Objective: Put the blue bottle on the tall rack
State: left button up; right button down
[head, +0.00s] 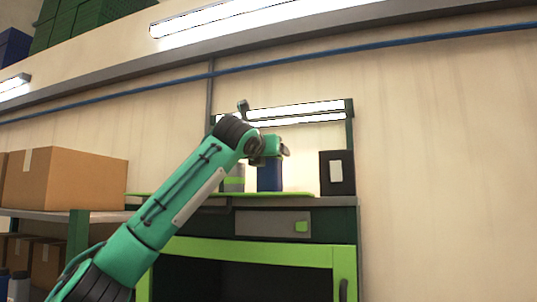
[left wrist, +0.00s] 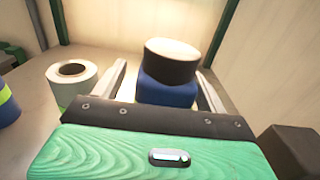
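The blue bottle (head: 269,178) stands upright on the top surface of a dark green unit (head: 318,201) with a lit back frame; I cannot tell if this is the tall rack. In the left wrist view the bottle (left wrist: 168,92) has a black cap with a pale top. My left gripper (head: 272,150) is at the bottle's upper part and hides its cap in the head view. In the left wrist view its fingers (left wrist: 162,88) are spread on both sides of the bottle, with a gap visible on the left. My right gripper is not in view.
A pale container with a green band (head: 234,178) stands just left of the bottle; it also shows in the left wrist view (left wrist: 72,82). A black box (head: 337,173) stands to the right. Cardboard boxes (head: 65,179) sit on a shelf at left. A wall is close behind.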

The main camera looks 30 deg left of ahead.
pick_arm(q)
jog(key=shift+s+d+r, duration=0.2)
jog(key=shift+d+r, duration=0.15)
jog(key=shift+d, duration=0.05)
jog(key=b+v, duration=0.7)
jog(key=v, duration=0.4)
jog(key=shift+s+f, duration=0.2)
jog(key=shift+s, duration=0.15)
jog(key=shift+a, duration=0.1)
